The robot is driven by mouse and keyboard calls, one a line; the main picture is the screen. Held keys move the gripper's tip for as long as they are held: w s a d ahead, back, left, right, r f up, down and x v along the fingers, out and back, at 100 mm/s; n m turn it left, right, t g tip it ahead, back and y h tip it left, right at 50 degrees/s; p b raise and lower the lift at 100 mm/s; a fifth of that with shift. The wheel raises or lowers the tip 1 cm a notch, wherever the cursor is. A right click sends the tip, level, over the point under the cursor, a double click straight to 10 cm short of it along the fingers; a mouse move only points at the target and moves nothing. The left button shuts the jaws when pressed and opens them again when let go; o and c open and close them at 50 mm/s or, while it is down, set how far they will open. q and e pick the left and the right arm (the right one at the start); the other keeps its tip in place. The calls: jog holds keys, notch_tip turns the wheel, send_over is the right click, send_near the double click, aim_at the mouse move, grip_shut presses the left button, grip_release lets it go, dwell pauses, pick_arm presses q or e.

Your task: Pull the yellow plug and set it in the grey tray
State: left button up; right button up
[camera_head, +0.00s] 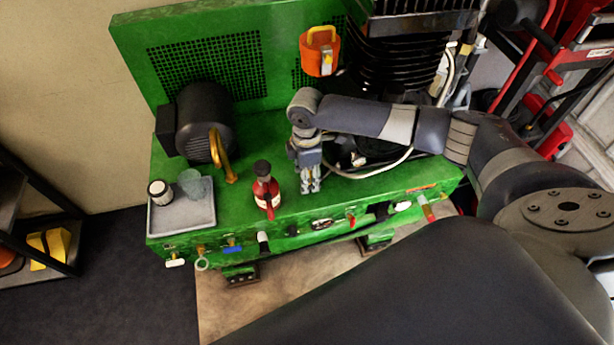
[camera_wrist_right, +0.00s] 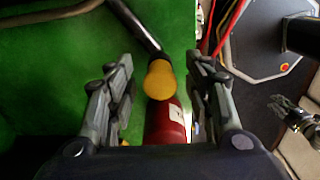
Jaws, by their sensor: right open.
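The yellow plug (camera_wrist_right: 160,80) shows in the right wrist view, at the end of a dark metal pipe and beside a red cylinder (camera_wrist_right: 165,125). My right gripper (camera_wrist_right: 160,85) is open, with one finger on each side of the plug in that view; I see no contact. In the head view the right gripper (camera_head: 311,185) points down over the front of the green machine, and I cannot pick out the plug. The grey tray (camera_head: 183,222) lies at the machine's left front corner. Another gripper, apparently my left (camera_wrist_right: 303,118), shows at the right wrist view's edge.
A jar (camera_head: 160,190) and a grey-blue cup (camera_head: 193,184) stand in the tray's back part. A red bottle (camera_head: 265,190) and a brass pipe (camera_head: 217,150) stand between tray and gripper. A black motor (camera_head: 205,118) is behind. An orange holder (camera_head: 318,58) hangs on the back panel.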

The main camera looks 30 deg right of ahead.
jog(key=shift+p, duration=0.4)
jog(key=shift+c, duration=0.4)
grip_shut()
jog(key=shift+r, duration=0.1)
jog(key=shift+w+r+p, duration=0.1)
jog(key=shift+r+p, duration=0.35)
jog(key=shift+p, duration=0.2)
jog(key=shift+r+p, duration=2.5)
jog(key=shift+p, duration=0.4)
